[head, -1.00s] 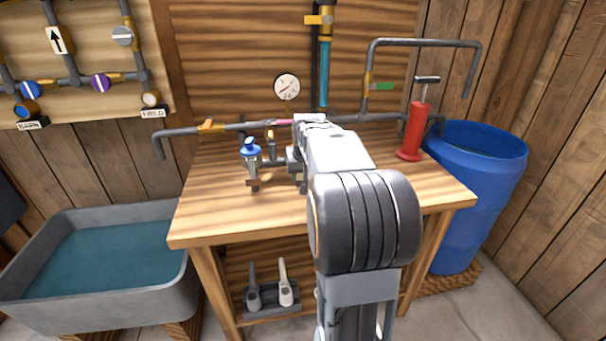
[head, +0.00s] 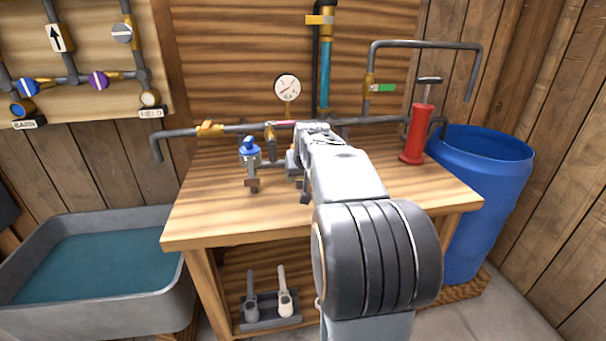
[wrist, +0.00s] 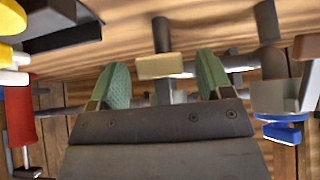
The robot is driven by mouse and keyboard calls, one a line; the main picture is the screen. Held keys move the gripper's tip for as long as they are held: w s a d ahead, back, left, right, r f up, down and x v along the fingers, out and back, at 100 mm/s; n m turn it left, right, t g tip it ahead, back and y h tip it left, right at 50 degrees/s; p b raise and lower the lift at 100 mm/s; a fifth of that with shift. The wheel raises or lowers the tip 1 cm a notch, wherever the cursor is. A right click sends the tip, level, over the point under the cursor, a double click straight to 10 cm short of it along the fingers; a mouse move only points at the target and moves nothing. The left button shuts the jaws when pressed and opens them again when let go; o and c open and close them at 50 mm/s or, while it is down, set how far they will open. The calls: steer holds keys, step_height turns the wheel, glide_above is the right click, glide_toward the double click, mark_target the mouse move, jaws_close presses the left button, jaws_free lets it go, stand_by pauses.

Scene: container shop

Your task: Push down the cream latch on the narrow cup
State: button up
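In the wrist view, the cream latch (wrist: 160,66) is a small flat block on a narrow grey stem (wrist: 161,32), which I take to be the narrow cup. My gripper (wrist: 164,80) has its two green-padded fingers apart, one on each side of the latch. Nothing is held between them. Whether the fingers touch the latch or how far off it is, I cannot tell. In the head view my arm hides most of this spot.
A blue-capped cup (head: 250,150) with a brown latch (head: 252,185) stands left on the bench (head: 215,215). A red hand pump (head: 413,135) and a blue barrel (head: 490,190) are right. A pipe (head: 230,129) runs behind; the front bench top is clear.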

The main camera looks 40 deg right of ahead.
steer(key=shift+r, duration=0.1)
steer(key=p+v, duration=0.3)
steer(key=v, duration=1)
steer(key=shift+s+r, duration=0.2)
steer(key=shift+r, duration=0.1)
steer(key=shift+a, duration=0.1)
steer(key=s+a+n+g+y+p, duration=0.1)
steer(key=s+a+p, duration=0.2)
steer(key=a+p, duration=0.3)
steer(key=s+a+r+n+g+y+p, duration=0.1)
steer(key=s+a+n+p, duration=0.1)
steer(key=s+a+p, duration=0.2)
steer(key=s+a+r+n+y+p, duration=0.1)
steer(key=s+a+p, duration=0.3)
steer(key=a+p, duration=0.6)
steer(key=shift+s+n+g+p, duration=0.15)
steer(key=shift+n+g+p, duration=0.3)
steer(key=shift+n, duration=0.25)
steer(key=shift+r, duration=0.15)
